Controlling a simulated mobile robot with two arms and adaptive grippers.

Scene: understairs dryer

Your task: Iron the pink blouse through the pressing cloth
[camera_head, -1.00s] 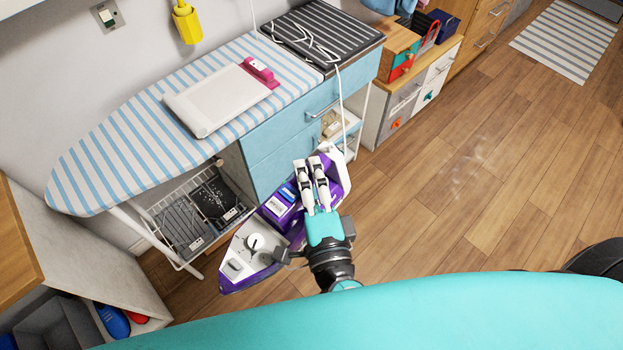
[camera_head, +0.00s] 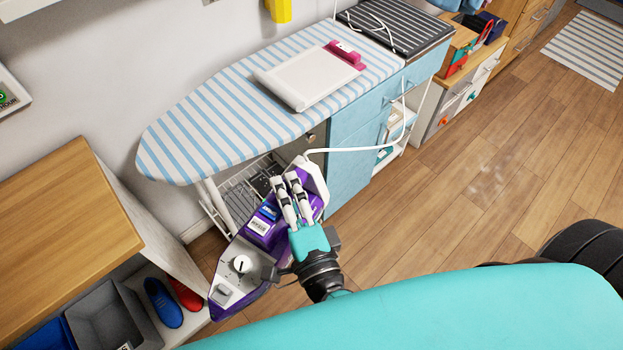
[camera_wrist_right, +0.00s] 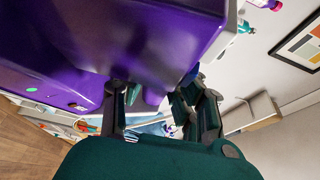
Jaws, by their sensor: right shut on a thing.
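The purple and white iron (camera_head: 240,264) is in my right gripper (camera_head: 285,180), in the air in front of the ironing board (camera_head: 195,125). The gripper is shut on it, and the iron's purple body (camera_wrist_right: 120,40) fills the upper left of the right wrist view. The iron's underside is hidden. A white pressing cloth (camera_head: 305,80) lies flat on the blue-striped board, apart from the iron. A pink piece that looks like the blouse (camera_head: 347,54) shows at its far right end; the rest is covered. My left gripper is out of view.
A white cord (camera_head: 355,150) runs from the iron to the dark ribbed top (camera_head: 400,30) right of the board. A wire basket (camera_head: 235,195) sits under the board. A wooden-topped shelf (camera_head: 60,220) stands at left. The floor at right is clear.

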